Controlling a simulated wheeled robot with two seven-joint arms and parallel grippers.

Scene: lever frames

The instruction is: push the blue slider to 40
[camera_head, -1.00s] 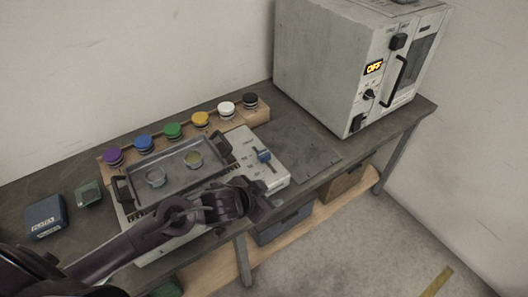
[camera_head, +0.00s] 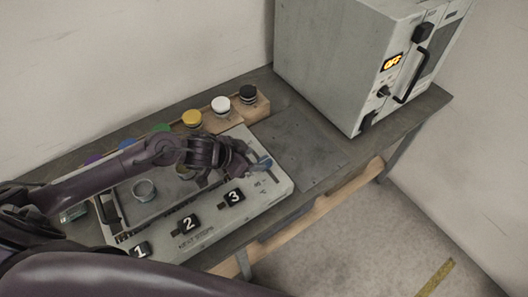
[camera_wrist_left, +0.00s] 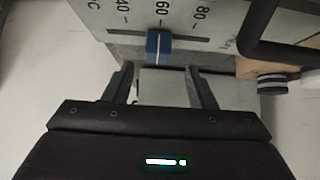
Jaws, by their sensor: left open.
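The blue slider (camera_head: 262,163) sits on the pale control panel (camera_head: 262,200) at the right end of the panel box. In the left wrist view the blue slider (camera_wrist_left: 158,46) stands in a dark slot beside the 60 mark, with 40 to its left and 80 to its right. My left gripper (camera_head: 246,166) is right by the slider. In the left wrist view its two fingers (camera_wrist_left: 160,80) are spread apart, with the slider just ahead of them, roughly centred, and nothing between the tips. My right gripper does not show.
Numbered switches (camera_head: 189,223) line the box's front. Coloured knobs (camera_head: 221,105) stand behind. An oven (camera_head: 335,60) reading OFF is at the right. A bare mat (camera_head: 300,150) lies between.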

